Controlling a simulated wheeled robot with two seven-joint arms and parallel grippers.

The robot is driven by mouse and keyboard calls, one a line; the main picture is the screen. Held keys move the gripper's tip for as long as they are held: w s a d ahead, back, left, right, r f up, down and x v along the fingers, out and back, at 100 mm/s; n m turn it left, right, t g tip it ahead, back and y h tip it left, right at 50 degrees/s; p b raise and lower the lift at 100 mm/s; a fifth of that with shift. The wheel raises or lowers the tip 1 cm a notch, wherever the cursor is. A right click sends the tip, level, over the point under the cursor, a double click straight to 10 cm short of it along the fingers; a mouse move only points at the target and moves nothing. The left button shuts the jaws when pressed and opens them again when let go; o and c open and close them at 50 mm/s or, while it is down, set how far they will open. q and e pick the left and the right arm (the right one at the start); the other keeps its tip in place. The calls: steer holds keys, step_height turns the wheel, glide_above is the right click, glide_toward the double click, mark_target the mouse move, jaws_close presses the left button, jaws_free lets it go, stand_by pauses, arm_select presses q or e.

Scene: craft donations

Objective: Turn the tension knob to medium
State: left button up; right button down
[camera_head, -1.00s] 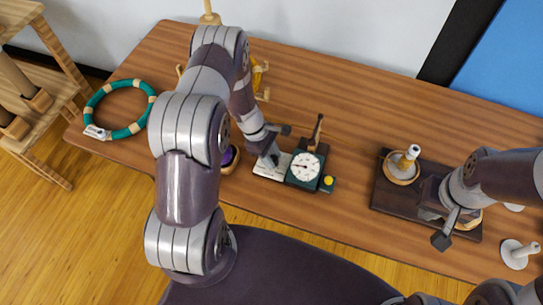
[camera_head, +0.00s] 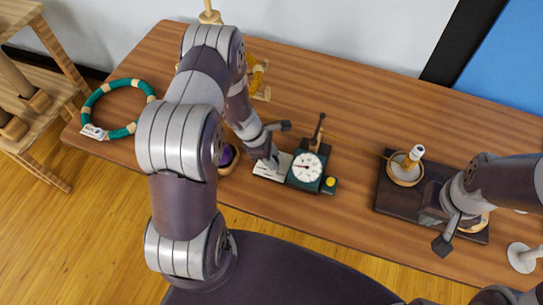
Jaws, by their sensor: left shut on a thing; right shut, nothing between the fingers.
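The tension device is a small dark green box with a white round dial (camera_head: 306,168), a yellow button (camera_head: 330,182) and an upright lever (camera_head: 319,128). It stands on the table in the head view. A white labelled plate (camera_head: 266,173) adjoins its left side. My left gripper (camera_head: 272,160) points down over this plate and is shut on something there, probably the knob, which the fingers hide. My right gripper (camera_head: 446,240) is shut and empty, near the front edge of a dark board at the right. The setting marks are too small to read.
The dark board (camera_head: 386,196) holds a round wooden piece with a white-topped peg (camera_head: 411,160). A teal hoop (camera_head: 98,91) lies at the left end. A bowl with purple contents (camera_head: 229,158) sits left of the plate. A white stand (camera_head: 522,257) is at the right.

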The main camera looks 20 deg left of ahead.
arm_select(q)
steer(key=shift+w, duration=0.1)
steer(key=o, duration=1)
steer(key=p+v, duration=0.1)
steer(key=v, duration=1.1)
steer(key=shift+a+r, duration=0.15)
steer(key=shift+r, duration=0.2)
